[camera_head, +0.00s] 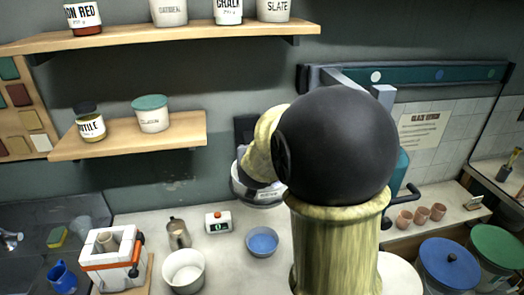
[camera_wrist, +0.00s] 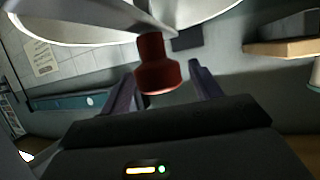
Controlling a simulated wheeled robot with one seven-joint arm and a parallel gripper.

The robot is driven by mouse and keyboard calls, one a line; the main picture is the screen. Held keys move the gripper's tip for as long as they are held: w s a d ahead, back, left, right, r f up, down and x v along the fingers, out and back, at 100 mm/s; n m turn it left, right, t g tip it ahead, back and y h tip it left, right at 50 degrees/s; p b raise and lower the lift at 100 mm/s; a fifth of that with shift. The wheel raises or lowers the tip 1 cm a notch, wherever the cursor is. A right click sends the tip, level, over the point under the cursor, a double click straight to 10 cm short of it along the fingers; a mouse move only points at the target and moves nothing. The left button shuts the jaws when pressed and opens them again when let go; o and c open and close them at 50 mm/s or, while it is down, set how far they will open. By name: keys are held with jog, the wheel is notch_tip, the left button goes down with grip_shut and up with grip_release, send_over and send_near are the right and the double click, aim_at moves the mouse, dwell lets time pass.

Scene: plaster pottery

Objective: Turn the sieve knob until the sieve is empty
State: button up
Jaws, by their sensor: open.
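The red sieve knob (camera_wrist: 158,74) hangs at the middle of the wrist view, below the pale, round-rimmed sieve (camera_wrist: 85,28). My gripper (camera_wrist: 160,82) is open, with one dark finger to the left of the knob and one to the right. The knob appears between the fingers, with a gap on each side; I cannot tell how deep it sits between them. In the head view, a white rounded bowl shape (camera_head: 240,185) shows beside my arm, which hides most of that spot. The sieve's contents are not visible.
My arm fills the middle of the head view. On the counter are a blue bowl (camera_head: 262,242), a white bowl (camera_head: 184,270), a metal pitcher (camera_head: 178,234) and a small timer (camera_head: 218,222). A shelf with jars (camera_head: 130,143) is at the left.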

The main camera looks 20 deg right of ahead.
jog(key=c, duration=1)
jog(key=shift+o, duration=0.2)
